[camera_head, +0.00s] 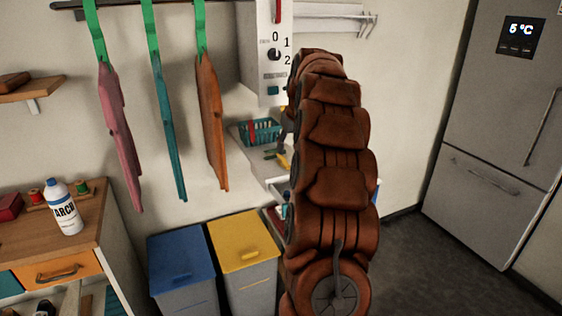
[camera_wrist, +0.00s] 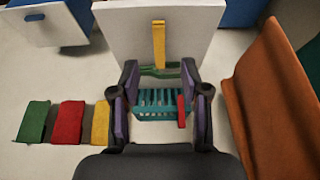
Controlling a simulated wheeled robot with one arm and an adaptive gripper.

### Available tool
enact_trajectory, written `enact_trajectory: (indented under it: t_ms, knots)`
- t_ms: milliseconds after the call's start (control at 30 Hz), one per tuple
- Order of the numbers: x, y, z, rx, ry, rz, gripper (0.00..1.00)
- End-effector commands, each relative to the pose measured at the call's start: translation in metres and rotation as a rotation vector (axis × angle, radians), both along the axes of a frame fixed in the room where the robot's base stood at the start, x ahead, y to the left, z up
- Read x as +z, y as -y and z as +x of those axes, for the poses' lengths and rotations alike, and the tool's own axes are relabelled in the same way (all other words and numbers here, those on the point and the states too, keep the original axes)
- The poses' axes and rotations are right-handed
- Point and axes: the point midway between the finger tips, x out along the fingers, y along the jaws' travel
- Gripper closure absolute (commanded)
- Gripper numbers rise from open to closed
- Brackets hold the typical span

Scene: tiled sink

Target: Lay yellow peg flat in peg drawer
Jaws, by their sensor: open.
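The yellow peg (camera_wrist: 158,42) lies on a pale board or counter surface, just beyond my fingertips in the wrist view. In the head view a small yellow piece that looks like it (camera_head: 283,161) shows on the white counter beside my arm. My gripper (camera_wrist: 159,76) is open, with its two dark and purple fingers apart and nothing held between them. A green peg (camera_wrist: 160,71) lies crosswise near the fingertips. A peg drawer cannot be made out clearly; a white open-topped compartment (camera_head: 274,214) shows partly behind my arm.
A teal basket (camera_head: 262,130) with a red peg (camera_wrist: 182,111) stands near the wall. An orange board (camera_head: 211,120) hangs close to my gripper. Green, red and yellow pads (camera_wrist: 68,122) are at left in the wrist view. Blue and yellow bins (camera_head: 244,240) stand below.

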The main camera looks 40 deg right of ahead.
Motion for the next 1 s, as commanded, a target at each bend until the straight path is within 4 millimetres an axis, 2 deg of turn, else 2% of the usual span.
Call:
enact_trajectory:
  t_ms: [467, 733, 1000]
  knots:
    - [-0.033, 0.005, 0.014, 0.001, -0.005, 0.002, 0.54]
    - [-0.066, 0.01, 0.028, 0.001, -0.007, 0.004, 0.54]
    - [-0.07, 0.011, 0.03, 0.0, -0.001, 0.0, 0.54]
